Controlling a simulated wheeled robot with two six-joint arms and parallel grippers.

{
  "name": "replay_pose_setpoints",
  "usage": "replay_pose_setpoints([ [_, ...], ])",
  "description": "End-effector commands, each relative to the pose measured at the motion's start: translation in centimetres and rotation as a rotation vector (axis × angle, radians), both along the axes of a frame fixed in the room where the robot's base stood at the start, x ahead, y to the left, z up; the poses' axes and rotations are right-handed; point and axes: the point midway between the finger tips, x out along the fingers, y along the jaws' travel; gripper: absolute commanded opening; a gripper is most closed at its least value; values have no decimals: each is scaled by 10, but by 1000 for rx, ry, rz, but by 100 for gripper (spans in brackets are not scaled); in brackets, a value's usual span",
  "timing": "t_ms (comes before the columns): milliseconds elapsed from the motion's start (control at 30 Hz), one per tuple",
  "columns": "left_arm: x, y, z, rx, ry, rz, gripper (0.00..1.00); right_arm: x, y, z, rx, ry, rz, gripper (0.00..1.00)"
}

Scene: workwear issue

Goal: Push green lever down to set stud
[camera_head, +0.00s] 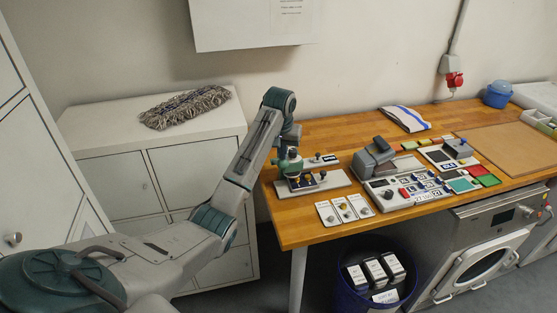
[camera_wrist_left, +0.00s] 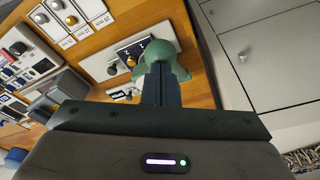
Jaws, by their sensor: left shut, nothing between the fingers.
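The stud press, with a rounded green part (camera_head: 288,166) on it, stands on a grey base plate (camera_head: 331,182) at the left end of the wooden table. My left gripper (camera_head: 291,151) points down right above the green part and is shut and empty. In the left wrist view the dark fingers (camera_wrist_left: 160,82) overlap the green part (camera_wrist_left: 183,62); I cannot tell whether they touch it. Brass-coloured and dark round pieces sit on the plate beside the press. The lever's exact angle is hidden by the fingers. My right gripper is not in view.
Cards with round knobs (camera_head: 344,209) lie at the table's front edge. A grey device and control panel (camera_head: 411,190) stand to the right. A blue bin (camera_head: 347,297) with boxes is on the floor. A white cabinet (camera_head: 115,137) with a mop head is at left.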

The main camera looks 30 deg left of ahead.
Motion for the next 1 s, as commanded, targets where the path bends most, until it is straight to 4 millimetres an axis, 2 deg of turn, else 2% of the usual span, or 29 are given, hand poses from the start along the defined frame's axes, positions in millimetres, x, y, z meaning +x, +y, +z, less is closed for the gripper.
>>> replay_pose_setpoints([
  [1000, -8, -9, -23, 0, 0, 0, 0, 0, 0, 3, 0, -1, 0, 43],
])
